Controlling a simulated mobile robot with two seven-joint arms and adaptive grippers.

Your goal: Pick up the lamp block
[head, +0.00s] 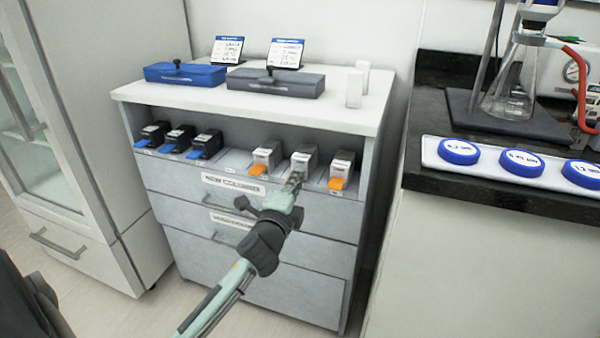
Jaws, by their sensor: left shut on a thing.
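The lamp block (304,158), a light grey block in the middle of three alike on the right side of the cabinet's open shelf, is at my left gripper (295,181). The gripper reaches up from below and is shut on its front end, which hides the tab there. The block still appears to be in its slot. Its neighbours with orange tabs are a left block (266,156) and a right block (342,168), both close to the fingers. My right gripper is not in view.
Three black blocks (181,138) with blue tabs stand on the shelf's left. The white cabinet top (330,108) overhangs the shelf and carries a blue case (186,75) and a grey case (275,84). A dark bench (480,190) with glassware stands at right.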

